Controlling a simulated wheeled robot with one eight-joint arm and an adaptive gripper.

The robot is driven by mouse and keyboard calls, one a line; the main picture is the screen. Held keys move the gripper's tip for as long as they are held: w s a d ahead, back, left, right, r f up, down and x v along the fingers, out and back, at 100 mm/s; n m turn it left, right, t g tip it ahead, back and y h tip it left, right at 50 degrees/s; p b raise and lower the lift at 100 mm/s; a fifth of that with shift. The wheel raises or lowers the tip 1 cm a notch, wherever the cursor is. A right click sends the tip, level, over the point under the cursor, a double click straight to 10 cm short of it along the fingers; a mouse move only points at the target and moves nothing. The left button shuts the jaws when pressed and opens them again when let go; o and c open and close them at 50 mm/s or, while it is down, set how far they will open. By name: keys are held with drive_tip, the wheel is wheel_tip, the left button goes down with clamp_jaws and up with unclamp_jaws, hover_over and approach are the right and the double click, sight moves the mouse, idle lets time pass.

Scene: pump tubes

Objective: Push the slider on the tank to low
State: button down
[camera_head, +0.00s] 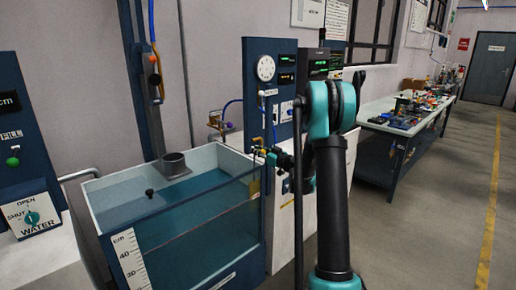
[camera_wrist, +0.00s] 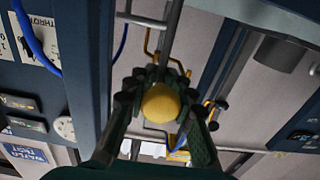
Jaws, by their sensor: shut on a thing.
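The water tank (camera_head: 243,215) stands left of centre in the head view, with clear walls and a cm scale on its front corner. My gripper (camera_head: 268,157) is at the tank's right end, close to the blue panel. In the wrist view my gripper (camera_wrist: 160,98) is shut on a round yellow knob (camera_wrist: 161,104), with a dark finger on each side. The knob looks like the slider's handle, and a grey bar (camera_wrist: 172,35) runs beyond it. In the head view the knob is small and partly hidden by the fingers. Any low mark for it cannot be made out.
The blue panel (camera_head: 262,105) with a round dial rises behind my gripper. A white-topped bench (camera_head: 385,118) with small parts is at the right. Open floor (camera_head: 430,230) lies right of my arm.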

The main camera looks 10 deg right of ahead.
wheel_tip(320, 180, down, 6)
drive_tip(key=shift+f, duration=0.25)
drive_tip(key=c, duration=1.6)
unclamp_jaws()
drive_tip(key=shift+f, duration=0.1)
drive_tip(key=shift+o, duration=1.2)
drive_tip(key=v, duration=1.2)
